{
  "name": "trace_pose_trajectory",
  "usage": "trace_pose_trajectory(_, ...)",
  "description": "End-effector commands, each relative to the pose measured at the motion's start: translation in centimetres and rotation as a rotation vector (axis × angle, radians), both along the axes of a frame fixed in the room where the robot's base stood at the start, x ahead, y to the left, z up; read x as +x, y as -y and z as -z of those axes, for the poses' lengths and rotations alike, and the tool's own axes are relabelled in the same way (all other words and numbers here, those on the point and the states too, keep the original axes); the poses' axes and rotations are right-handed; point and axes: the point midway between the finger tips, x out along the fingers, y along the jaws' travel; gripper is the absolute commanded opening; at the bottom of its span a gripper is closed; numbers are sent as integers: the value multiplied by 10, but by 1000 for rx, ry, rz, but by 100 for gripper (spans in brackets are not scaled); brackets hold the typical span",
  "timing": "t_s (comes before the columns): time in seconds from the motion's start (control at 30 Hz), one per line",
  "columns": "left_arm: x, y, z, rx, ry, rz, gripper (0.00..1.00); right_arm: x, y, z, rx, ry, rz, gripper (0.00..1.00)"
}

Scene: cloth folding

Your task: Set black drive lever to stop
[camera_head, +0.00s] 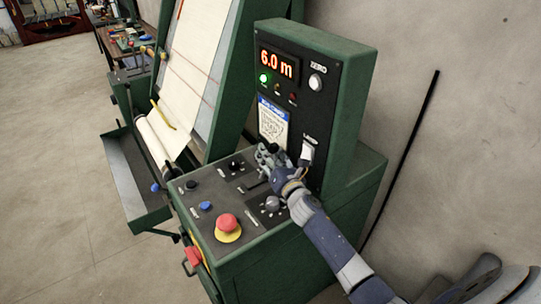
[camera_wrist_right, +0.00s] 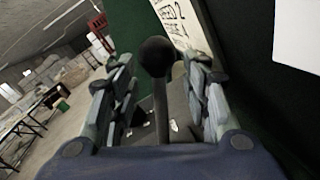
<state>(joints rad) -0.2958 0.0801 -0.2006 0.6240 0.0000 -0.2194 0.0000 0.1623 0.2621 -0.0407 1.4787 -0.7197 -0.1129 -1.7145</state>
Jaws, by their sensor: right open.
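The black drive lever (camera_wrist_right: 156,58) has a round black ball knob on a thin stem. In the right wrist view it stands between the two fingers of my right gripper (camera_wrist_right: 160,95), with the knob near the fingertips. The fingers are apart, one on each side of the lever. In the head view my right gripper (camera_head: 267,160) is over the back of the control panel, and the dark knob (camera_head: 273,148) shows at its fingertips. The lever's base and position labels are mostly hidden by the gripper. My left gripper is not in view.
An upright box with a "6.0 m" display (camera_head: 277,64) and a white switch (camera_head: 307,152) stands close behind the gripper. A wall is at right.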

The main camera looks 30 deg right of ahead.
Motion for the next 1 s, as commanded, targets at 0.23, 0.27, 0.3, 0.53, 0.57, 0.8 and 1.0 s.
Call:
trace_pose_trajectory(0.23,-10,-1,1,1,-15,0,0,0,0,0,0,0,0,23)
trace_pose_trajectory(0.27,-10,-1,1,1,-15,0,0,0,0,0,0,0,0,16)
trace_pose_trajectory(0.3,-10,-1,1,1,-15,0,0,0,0,0,0,0,0,7)
trace_pose_trajectory(0.53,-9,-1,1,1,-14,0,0,0,0,-1,0,2,1,0)
trace_pose_trajectory(0.57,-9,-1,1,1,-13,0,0,0,1,-1,0,2,1,0)
trace_pose_trajectory(0.8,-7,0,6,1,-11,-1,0,0,-2,-3,-30,9,0,0)
trace_pose_trajectory(1.0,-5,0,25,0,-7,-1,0,-2,-20,-8,-202,38,-1,0)
